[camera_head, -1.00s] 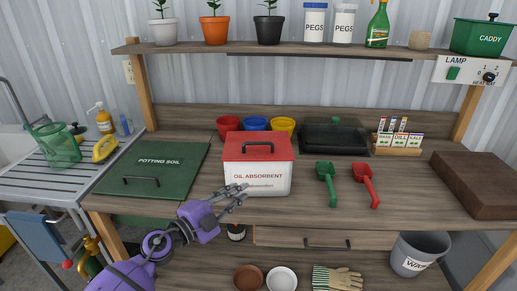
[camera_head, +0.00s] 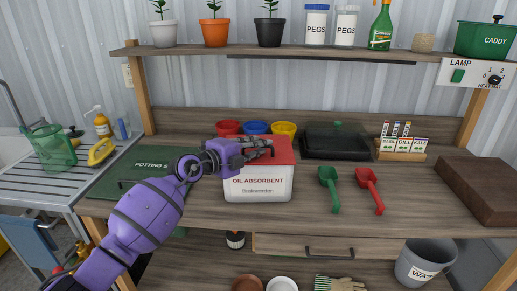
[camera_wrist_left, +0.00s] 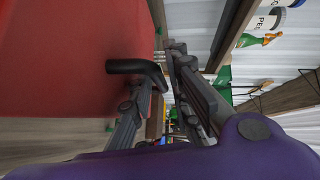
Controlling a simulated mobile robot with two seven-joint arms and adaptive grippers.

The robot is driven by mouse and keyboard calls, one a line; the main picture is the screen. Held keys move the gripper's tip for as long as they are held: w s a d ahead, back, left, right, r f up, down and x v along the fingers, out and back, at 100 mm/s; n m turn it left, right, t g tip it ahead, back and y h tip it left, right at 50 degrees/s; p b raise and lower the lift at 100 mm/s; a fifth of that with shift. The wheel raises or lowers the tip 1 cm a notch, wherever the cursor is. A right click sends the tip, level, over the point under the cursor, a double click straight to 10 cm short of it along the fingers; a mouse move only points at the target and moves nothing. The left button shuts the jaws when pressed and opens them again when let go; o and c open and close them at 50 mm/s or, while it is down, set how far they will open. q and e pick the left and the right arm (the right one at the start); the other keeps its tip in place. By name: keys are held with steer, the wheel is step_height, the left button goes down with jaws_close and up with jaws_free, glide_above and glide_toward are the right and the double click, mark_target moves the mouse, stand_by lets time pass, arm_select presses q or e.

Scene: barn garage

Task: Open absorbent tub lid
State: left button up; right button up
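The oil absorbent tub (camera_head: 258,190) is a white box with a red lid (camera_head: 285,154) and stands on the workbench. The lid sits on the tub. Its black handle is largely covered by my gripper in the head view but shows in the left wrist view (camera_wrist_left: 135,67). My left gripper (camera_head: 262,148) is over the lid, reaching in from the left at handle height. In the left wrist view its fingers (camera_wrist_left: 158,95) are apart, with the bent end of the handle between them. I cannot tell whether they touch it. My right gripper is not in view.
Red, blue and yellow pots (camera_head: 256,127) stand close behind the tub. A green trowel (camera_head: 329,188) and a red trowel (camera_head: 369,190) lie to its right. A shelf (camera_head: 330,52) runs above.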

arm_select(q)
steer(key=shift+w+d, duration=0.15)
steer(key=shift+w, duration=0.05)
jaws_close()
steer(key=shift+w+r, duration=0.1)
steer(key=shift+r, duration=0.05)
